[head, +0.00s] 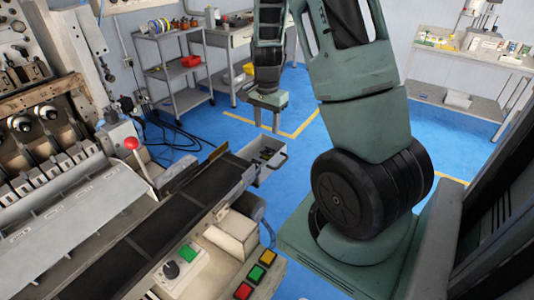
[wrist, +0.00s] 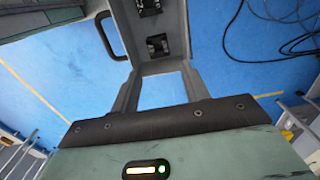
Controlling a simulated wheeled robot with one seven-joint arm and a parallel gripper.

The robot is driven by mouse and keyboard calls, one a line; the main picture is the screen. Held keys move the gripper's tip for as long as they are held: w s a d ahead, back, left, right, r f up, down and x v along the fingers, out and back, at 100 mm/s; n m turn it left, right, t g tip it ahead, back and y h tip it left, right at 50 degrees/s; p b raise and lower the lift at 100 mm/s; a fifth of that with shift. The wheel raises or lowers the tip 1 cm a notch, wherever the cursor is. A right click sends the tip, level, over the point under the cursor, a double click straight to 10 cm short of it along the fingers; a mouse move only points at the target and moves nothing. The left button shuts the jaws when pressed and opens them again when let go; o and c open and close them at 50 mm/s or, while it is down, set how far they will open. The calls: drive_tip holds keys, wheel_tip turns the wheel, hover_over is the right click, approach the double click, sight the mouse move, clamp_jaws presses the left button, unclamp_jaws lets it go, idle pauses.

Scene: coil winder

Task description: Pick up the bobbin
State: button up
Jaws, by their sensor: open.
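A grey open bin (head: 270,172) hangs at the far end of the conveyor in the head view. Small dark items (head: 266,154) lie inside it; they look like bobbins but are too small to tell for sure. In the wrist view the bin (wrist: 174,25) shows two dark pieces, one near the top edge (wrist: 148,7) and one nearer my fingers (wrist: 157,45). My gripper (head: 267,120) points down above and just behind the bin. Its fingers (wrist: 160,80) are apart with only blue floor showing between them.
The dark conveyor belt (head: 150,235) runs up to the bin, beside the winding machine with a red-knobbed lever (head: 131,143). The bin has a dark handle (wrist: 106,36). Cables (head: 172,135) lie on the blue floor.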

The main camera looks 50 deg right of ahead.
sight(267, 149)
wheel_tip(267, 149, down, 10)
drive_tip(key=shift+s+f+p, duration=0.1)
drive_tip(key=shift+p, duration=0.55)
drive_tip(key=c, duration=0.7)
